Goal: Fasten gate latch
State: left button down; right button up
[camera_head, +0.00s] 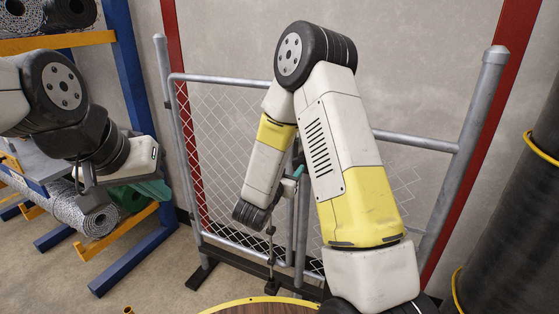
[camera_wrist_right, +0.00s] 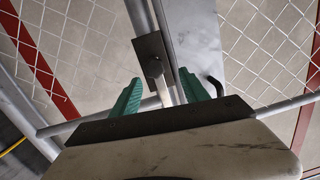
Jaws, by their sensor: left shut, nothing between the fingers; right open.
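The chain-link gate (camera_head: 235,130) stands in front of me, with grey tube frames meeting near its middle. In the right wrist view, a dark latch plate (camera_wrist_right: 154,52) sits on the posts, with a pale lever (camera_wrist_right: 158,82) hanging from it. My right gripper (camera_wrist_right: 160,92) is open, its two teal fingers on either side of the lever; I cannot tell whether they touch it. In the head view my right arm hides most of the latch, and only a teal fingertip of the right gripper (camera_head: 296,172) shows. My left gripper (camera_head: 157,189) is shut and empty, left of the gate.
A blue and orange rack (camera_head: 122,50) with mesh rolls (camera_head: 77,207) stands at the left, close behind my left arm. A dark upright roll (camera_head: 510,220) is at the right. A dark bent rod (camera_wrist_right: 214,85) is beside the right finger. A round brown top (camera_head: 262,308) is at the bottom.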

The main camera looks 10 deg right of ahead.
aim_at(297, 163)
jog(key=shift+h, duration=0.8)
jog(key=shift+f+x, duration=0.2)
jog(key=shift+x, duration=1.4)
jog(key=shift+f+x, duration=0.2)
jog(key=shift+x, duration=1.4)
jog(key=shift+s+d, duration=0.1)
jog(key=shift+s, duration=0.05)
grip_shut()
